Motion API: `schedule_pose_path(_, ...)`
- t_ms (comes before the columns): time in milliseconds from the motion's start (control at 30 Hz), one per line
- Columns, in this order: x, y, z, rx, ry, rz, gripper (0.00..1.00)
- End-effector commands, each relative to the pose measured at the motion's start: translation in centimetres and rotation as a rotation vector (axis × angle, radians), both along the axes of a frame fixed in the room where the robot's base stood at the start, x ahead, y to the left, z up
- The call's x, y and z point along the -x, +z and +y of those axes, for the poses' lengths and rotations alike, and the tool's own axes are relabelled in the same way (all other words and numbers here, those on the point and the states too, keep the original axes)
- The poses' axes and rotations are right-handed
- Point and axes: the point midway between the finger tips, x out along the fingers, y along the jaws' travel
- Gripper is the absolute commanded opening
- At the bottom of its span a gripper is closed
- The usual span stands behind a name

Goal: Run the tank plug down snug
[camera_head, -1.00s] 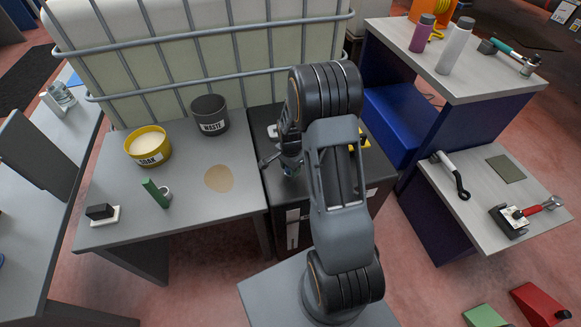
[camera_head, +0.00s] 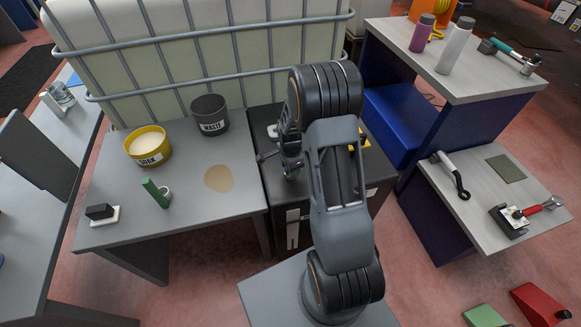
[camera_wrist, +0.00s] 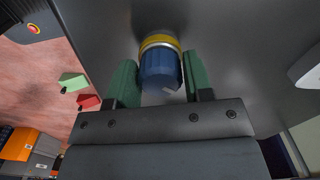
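The tank plug (camera_wrist: 160,72) shows in the wrist view as a blue cylinder with a yellow ring at its far end, against a dark grey surface. The green fingers of my gripper (camera_wrist: 161,80) lie close along its left and right sides and look shut on it. In the head view my gripper (camera_head: 291,176) points down over the dark cabinet (camera_head: 272,190). There the plug is hidden by my gripper and arm.
Left of the cabinet, a grey table holds a yellow SOAK tub (camera_head: 148,146), a dark WASTE tub (camera_head: 210,115) and a green item (camera_head: 155,193). A caged white tank (camera_head: 200,45) stands behind. On the right, a shelf holds a wrench (camera_head: 452,175) and a red-handled tool (camera_head: 540,207).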

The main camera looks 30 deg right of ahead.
Motion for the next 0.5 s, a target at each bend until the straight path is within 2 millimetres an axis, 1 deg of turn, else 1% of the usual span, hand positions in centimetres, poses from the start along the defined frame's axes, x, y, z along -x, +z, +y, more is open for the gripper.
schedule_pose_path(33, 0.01, 0.0, -0.01, 0.0, 0.0, 0.0, 0.51)
schedule_pose_path(233, -0.01, 0.0, 0.0, 0.0, 0.001, 0.0, 0.71)
schedule_pose_path(500, -0.04, 0.2, -0.01, 0.0, 0.002, -0.001, 0.71)
